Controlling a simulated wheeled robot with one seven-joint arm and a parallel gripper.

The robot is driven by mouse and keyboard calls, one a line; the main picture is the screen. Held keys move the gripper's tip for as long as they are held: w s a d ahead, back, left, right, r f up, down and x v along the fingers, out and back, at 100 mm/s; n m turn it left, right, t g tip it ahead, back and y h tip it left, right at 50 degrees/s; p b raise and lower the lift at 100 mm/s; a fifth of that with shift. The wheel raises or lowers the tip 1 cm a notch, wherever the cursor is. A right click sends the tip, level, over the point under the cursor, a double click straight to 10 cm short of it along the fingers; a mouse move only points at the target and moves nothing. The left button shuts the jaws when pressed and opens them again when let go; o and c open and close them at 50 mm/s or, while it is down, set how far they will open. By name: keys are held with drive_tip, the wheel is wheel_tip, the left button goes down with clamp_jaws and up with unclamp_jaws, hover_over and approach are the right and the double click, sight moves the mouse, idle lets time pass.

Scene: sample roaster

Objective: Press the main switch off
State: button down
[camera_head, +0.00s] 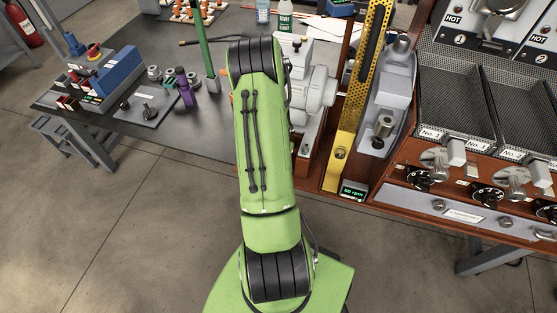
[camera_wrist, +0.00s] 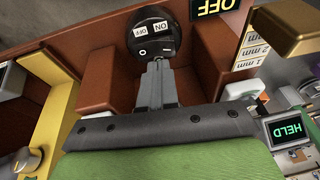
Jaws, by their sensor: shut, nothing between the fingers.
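The main switch (camera_wrist: 151,32) shows in the wrist view as a round black face with white ON and OFF labels, set in a brown recess. A display above right of it reads OFF (camera_wrist: 213,7). My gripper (camera_wrist: 154,62) is shut and empty, its fingertips at the lower edge of the switch face. I cannot tell whether they touch it. In the head view my green arm hides the gripper and I cannot make out the switch.
Brown blocks (camera_wrist: 204,62) flank the switch closely on both sides. A yellow part (camera_wrist: 50,125) lies at left and a display reading HELD (camera_wrist: 287,131) at right. In the head view, a yellow perforated column (camera_head: 362,90) and roaster trays (camera_head: 455,100) stand right of my arm.

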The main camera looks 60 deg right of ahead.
drive_tip(key=s+p+v, duration=0.1)
drive_tip(key=v, duration=1)
drive_tip(key=shift+s+d, duration=0.15)
drive_tip(key=shift+s, duration=0.2)
drive_tip(key=shift+f, duration=0.15)
